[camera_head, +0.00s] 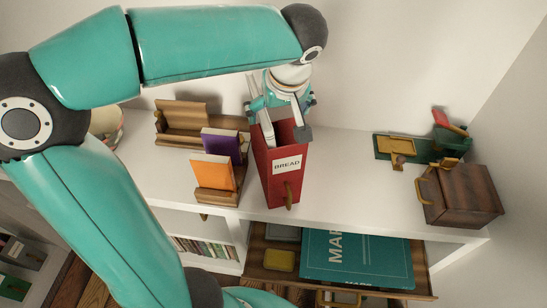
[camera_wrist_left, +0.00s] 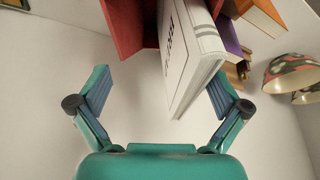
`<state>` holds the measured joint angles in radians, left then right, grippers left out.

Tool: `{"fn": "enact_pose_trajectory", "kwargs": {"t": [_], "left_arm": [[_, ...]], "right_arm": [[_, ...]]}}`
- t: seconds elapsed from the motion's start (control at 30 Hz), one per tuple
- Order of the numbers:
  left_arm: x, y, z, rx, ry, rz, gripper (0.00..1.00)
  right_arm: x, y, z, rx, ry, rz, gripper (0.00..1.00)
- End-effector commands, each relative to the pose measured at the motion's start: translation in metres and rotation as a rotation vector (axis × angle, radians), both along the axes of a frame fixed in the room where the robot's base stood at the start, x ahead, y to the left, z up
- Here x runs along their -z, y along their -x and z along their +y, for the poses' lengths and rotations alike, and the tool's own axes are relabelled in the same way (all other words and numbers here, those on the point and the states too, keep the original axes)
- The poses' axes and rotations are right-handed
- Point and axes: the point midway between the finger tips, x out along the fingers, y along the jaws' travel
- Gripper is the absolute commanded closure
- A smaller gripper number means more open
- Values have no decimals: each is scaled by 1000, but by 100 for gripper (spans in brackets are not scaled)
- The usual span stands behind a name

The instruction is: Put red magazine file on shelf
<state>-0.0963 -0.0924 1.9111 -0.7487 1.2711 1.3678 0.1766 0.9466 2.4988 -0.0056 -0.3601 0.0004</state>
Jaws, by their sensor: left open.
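The red magazine file (camera_head: 271,178), labelled BREAD, stands upright on the white shelf top (camera_head: 345,180). It also shows at the top of the left wrist view (camera_wrist_left: 128,25). A white book or folder (camera_wrist_left: 190,50) stands in it and sticks out towards my gripper; in the head view it is mostly hidden. My left gripper (camera_head: 281,126) is at the file's upper back end. Its jaws are open, with the white book between the fingers in the left wrist view. I cannot tell whether a finger touches the file. My right gripper is not in view.
Left of the file stand wooden holders (camera_head: 217,196) with an orange book (camera_head: 212,171) and a purple one (camera_head: 221,143). A patterned bowl (camera_head: 105,122) is further left. A wooden box (camera_head: 461,195) sits at right. An open drawer (camera_head: 424,278) lies below.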

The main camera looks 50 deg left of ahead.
Motion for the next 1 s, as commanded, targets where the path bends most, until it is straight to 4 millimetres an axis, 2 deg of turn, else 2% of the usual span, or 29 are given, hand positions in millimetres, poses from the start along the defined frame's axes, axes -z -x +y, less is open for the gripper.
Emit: {"fn": "enact_pose_trajectory", "kwargs": {"t": [0.23, 0.53, 0.57, 1.0], "left_arm": [[31, -8, 14, -2, 1, 4, 0], [36, -9, 15, 0, 1, 2, 0], [36, -9, 15, 0, 1, 2, 3], [37, -9, 15, -1, 1, 4, 77]], "right_arm": [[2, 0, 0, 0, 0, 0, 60], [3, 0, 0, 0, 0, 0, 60], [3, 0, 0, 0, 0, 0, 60], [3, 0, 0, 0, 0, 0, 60]]}}
